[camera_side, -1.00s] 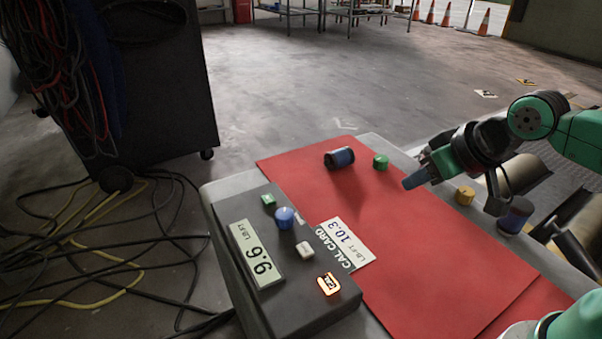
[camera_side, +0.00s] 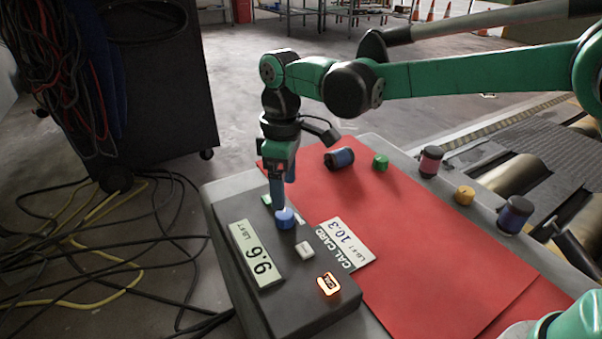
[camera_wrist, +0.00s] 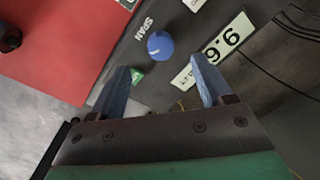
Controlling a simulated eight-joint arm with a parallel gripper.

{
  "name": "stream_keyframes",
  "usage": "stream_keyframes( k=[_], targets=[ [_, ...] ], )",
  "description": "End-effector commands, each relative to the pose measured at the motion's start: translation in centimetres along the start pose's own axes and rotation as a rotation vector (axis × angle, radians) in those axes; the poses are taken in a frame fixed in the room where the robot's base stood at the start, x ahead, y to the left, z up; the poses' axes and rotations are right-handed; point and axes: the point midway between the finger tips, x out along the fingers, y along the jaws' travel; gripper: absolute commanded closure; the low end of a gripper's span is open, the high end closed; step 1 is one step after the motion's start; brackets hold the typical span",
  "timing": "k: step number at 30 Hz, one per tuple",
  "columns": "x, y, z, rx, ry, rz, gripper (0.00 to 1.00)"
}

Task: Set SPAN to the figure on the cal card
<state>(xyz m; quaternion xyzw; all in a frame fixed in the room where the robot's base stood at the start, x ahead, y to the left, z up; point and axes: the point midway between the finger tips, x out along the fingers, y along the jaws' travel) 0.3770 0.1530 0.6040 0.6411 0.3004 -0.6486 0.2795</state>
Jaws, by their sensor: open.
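The blue SPAN knob (camera_side: 285,218) stands on the dark console (camera_side: 300,312), and it shows in the wrist view (camera_wrist: 160,45) beside the white SPAN label (camera_wrist: 144,29). The console display (camera_side: 257,255) reads 9.6 LB-FT. The cal card (camera_side: 345,245) reads 10.3 LB-FT and lies against the console's right side. My gripper (camera_side: 280,205) points down at the knob in the side view. In the wrist view its two blue fingers (camera_wrist: 157,77) are apart, with the knob beyond and between their tips. Whether a finger touches the knob cannot be told.
The console also has a green button (camera_wrist: 137,77), a white button (camera_side: 305,250) and a lit orange CAL button (camera_side: 328,284). A dark blue-banded cylinder (camera_side: 339,158), a green cap (camera_side: 380,162), a red-banded cylinder (camera_side: 430,161) and a yellow cap (camera_side: 465,195) stand on or near the red mat (camera_side: 430,260).

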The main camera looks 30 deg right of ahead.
Motion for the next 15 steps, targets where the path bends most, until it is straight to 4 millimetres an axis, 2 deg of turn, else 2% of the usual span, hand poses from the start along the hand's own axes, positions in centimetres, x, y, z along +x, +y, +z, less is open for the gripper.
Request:
stream_keyframes(
  k=[9,15],
  targets=[
    [4.0,-0.1,-0.2,-0.007,-0.004,-0.003,0.28],
    [5.6,-0.1,-0.1,-0.006,-0.003,-0.002,0.28]
  ],
)
